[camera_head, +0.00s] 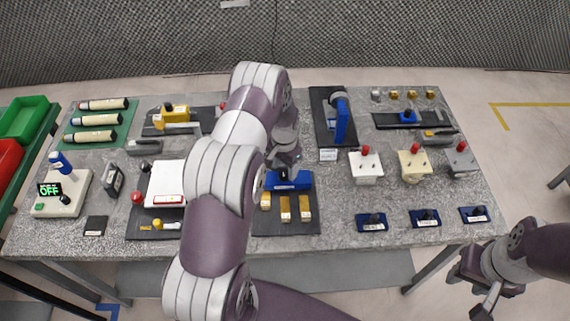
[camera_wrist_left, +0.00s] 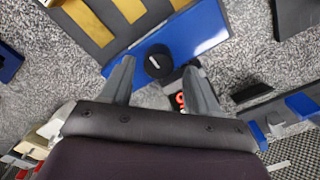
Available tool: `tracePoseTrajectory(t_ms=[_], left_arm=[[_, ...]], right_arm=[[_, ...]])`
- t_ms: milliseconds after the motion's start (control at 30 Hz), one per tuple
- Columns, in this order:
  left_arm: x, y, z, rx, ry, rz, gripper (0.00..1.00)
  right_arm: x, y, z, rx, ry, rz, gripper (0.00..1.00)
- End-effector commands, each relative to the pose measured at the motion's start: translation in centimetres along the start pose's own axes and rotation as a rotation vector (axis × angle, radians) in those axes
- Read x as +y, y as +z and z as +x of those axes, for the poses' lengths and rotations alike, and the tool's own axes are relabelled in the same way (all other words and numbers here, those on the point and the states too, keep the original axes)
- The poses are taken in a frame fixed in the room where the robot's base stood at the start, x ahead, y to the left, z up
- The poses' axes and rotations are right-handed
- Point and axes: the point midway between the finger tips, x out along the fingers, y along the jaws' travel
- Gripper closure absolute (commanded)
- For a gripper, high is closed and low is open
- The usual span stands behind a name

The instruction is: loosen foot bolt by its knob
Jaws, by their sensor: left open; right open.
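A blue block (camera_head: 301,181) lies at the middle of the grey table, at the back of a dark plate with brass-coloured bars. In the left wrist view the blue block (camera_wrist_left: 195,32) carries a round black knob (camera_wrist_left: 157,65) with a white mark. My left gripper (camera_head: 285,170) is over this block, pointing down. In its wrist view the open fingers (camera_wrist_left: 159,72) stand on either side of the knob; I cannot tell whether they touch it. In the head view the gripper mostly hides the knob. My right gripper (camera_head: 484,294) is open and empty, off the table's front right edge.
Brass bars (camera_head: 285,208) lie just in front of the block. A white box (camera_head: 168,182) stands to the left, under my arm's side. A tall blue fixture (camera_head: 342,122) stands behind to the right. Red-knobbed boxes (camera_head: 366,168) stand further right.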

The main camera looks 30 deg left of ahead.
Motion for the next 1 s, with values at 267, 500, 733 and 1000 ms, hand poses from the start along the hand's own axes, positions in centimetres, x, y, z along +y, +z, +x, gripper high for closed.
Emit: tracePoseTrajectory(t_ms=[267,500,733,1000], left_arm=[[0.0,0.0,1.2,0.001,0.0,0.0,0.4],[0.0,0.0,1.17,0.0,0.0,-0.001,0.75],[-0.02,-0.01,1.14,0.001,-0.001,-0.004,0.96],[-0.05,-0.03,1.25,0.001,-0.001,-0.08,0.95]], right_arm=[[0.0,-0.01,-0.35,0.0,0.0,0.0,0.57],[0.0,-0.02,-0.33,0.0,0.0,0.0,0.57],[0.0,-0.01,-0.29,0.0,0.0,0.0,0.57],[0.0,0.08,0.44,0.0,0.0,0.0,0.57]])
